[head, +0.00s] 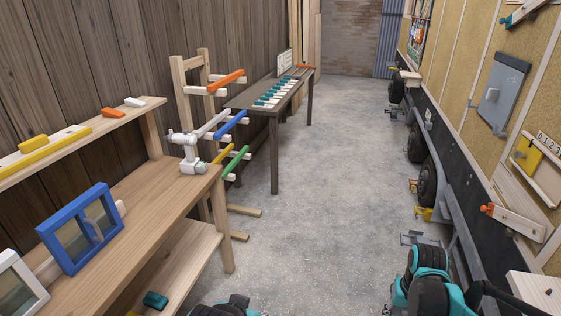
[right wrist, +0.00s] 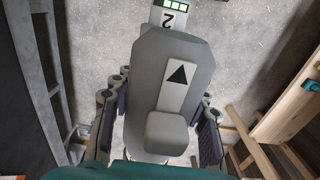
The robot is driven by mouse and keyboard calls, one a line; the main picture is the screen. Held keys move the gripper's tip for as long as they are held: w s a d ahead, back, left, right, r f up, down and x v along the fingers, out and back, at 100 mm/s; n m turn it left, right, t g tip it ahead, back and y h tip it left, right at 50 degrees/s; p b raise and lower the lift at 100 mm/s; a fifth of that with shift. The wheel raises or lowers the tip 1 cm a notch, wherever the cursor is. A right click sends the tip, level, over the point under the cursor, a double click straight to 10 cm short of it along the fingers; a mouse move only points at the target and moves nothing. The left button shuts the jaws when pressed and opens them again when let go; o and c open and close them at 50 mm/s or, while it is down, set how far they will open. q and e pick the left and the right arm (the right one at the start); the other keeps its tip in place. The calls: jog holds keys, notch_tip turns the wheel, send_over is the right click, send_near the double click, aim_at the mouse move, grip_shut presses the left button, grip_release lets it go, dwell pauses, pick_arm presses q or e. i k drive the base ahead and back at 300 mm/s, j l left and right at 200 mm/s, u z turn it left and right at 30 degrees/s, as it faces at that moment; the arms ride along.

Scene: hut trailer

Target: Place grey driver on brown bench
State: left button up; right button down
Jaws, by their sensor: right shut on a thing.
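The grey driver (right wrist: 178,75) fills the middle of the right wrist view, with a black triangle on its body and a block marked 2 with green bars at its top end. My right gripper (right wrist: 156,126) is shut on it, with one finger on each side. In the head view my right arm is at the bottom right; the driver cannot be made out there. My left gripper is not in view. A dark brown bench (head: 273,112) stands at the back left with a row of teal and white items. A lighter wooden bench (head: 165,200) stands nearer on the left.
The near bench holds a blue window frame (head: 80,228) and a white device (head: 190,150). A rack with coloured arms (head: 232,122) stands between the benches. A trailer with wheels (head: 427,183) lines the right side. The concrete floor (head: 325,190) between is clear.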

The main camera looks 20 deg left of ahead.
aim_at(172, 188)
jog(key=i+u, duration=0.35)
jog(key=i+l+u, duration=0.2)
jog(key=i+u, duration=0.2)
jog(key=i+l+u, duration=0.35)
jog(key=i, duration=0.15)
